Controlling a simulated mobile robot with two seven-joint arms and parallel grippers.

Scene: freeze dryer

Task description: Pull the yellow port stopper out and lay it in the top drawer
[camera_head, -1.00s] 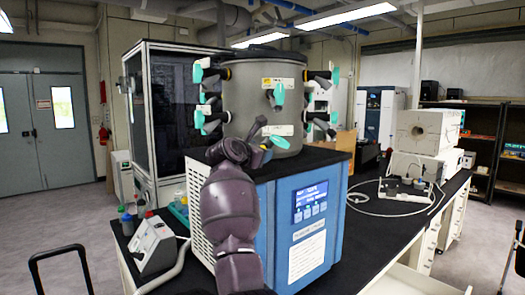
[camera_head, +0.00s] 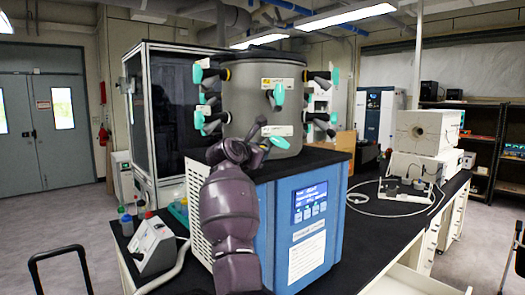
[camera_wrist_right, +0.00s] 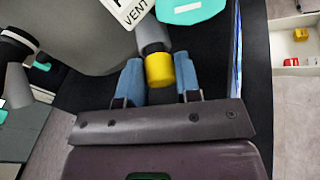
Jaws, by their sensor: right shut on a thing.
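The yellow port stopper (camera_wrist_right: 159,70) sits at the end of a grey port tube under the VENT label in the right wrist view. My right gripper (camera_wrist_right: 160,84) has its two blue fingers shut on the stopper, one on each side. In the head view my right gripper (camera_head: 262,133) is at the front of the grey chamber (camera_head: 265,98), low beside a teal handle; the stopper is hard to make out there. An open white drawer (camera_head: 410,282) shows at the lower right, cut off by the frame. My left gripper is not in view.
Several teal-handled valves (camera_head: 278,96) stick out around the chamber. The blue freeze dryer body (camera_head: 270,240) stands below it on the black bench (camera_head: 385,230). In the right wrist view the white drawer interior (camera_wrist_right: 283,50) holds a yellow and a red item.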

